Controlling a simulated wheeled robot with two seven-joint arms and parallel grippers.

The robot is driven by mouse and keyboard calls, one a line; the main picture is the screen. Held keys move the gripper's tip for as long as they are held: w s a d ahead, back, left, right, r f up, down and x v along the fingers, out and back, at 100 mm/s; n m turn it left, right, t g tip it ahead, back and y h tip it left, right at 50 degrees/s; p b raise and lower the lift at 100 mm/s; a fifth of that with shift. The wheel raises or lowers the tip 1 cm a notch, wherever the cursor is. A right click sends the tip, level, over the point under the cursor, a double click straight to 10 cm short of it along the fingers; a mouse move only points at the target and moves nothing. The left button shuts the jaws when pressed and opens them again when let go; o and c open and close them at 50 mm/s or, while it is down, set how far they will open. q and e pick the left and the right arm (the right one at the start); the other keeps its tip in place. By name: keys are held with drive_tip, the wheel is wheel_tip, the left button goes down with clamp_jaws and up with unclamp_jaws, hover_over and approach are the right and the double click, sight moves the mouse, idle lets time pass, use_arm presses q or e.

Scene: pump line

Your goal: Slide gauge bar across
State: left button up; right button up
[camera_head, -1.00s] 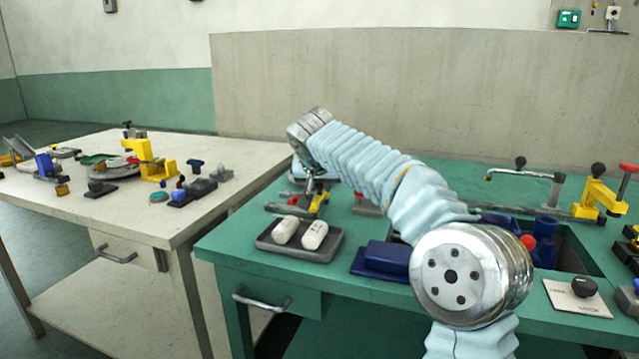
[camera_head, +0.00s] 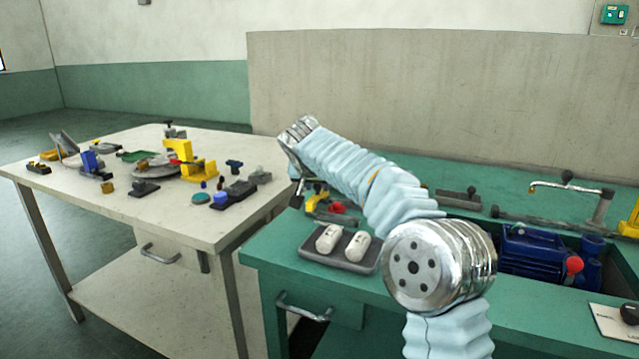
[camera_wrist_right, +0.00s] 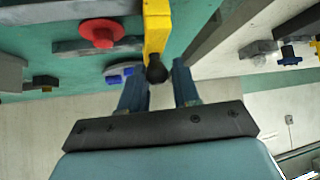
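My right gripper (camera_wrist_right: 160,80) is open in the right wrist view, its two blue fingers apart. A yellow lever (camera_wrist_right: 157,28) with a black knob (camera_wrist_right: 156,70) reaches down to the gap between the fingertips; I cannot tell whether they touch it. Beside it, a grey bar (camera_wrist_right: 70,50) carries a red knob (camera_wrist_right: 101,33). In the head view, the gripper (camera_head: 297,192) is mostly hidden at the left end of the green bench (camera_head: 280,240), by a yellow part (camera_head: 315,199) and a red knob (camera_head: 337,208). I cannot tell which bar is the gauge bar. My left gripper is out of view.
A grey tray (camera_head: 310,253) with two white pieces lies in front of the gripper. A blue pump (camera_head: 535,250) sits in the bench recess at right.

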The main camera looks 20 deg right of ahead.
drive_tip(key=o, duration=0.4)
drive_tip(key=shift+w+a, duration=0.15)
drive_tip(key=shift+a, duration=0.05)
drive_tip(key=shift+c, duration=0.2)
drive_tip(key=shift+d, duration=0.1)
drive_tip(key=v, duration=1.3)
drive_tip(key=shift+s+a+r, duration=0.2)
drive_tip(key=shift+s+a, duration=0.05)
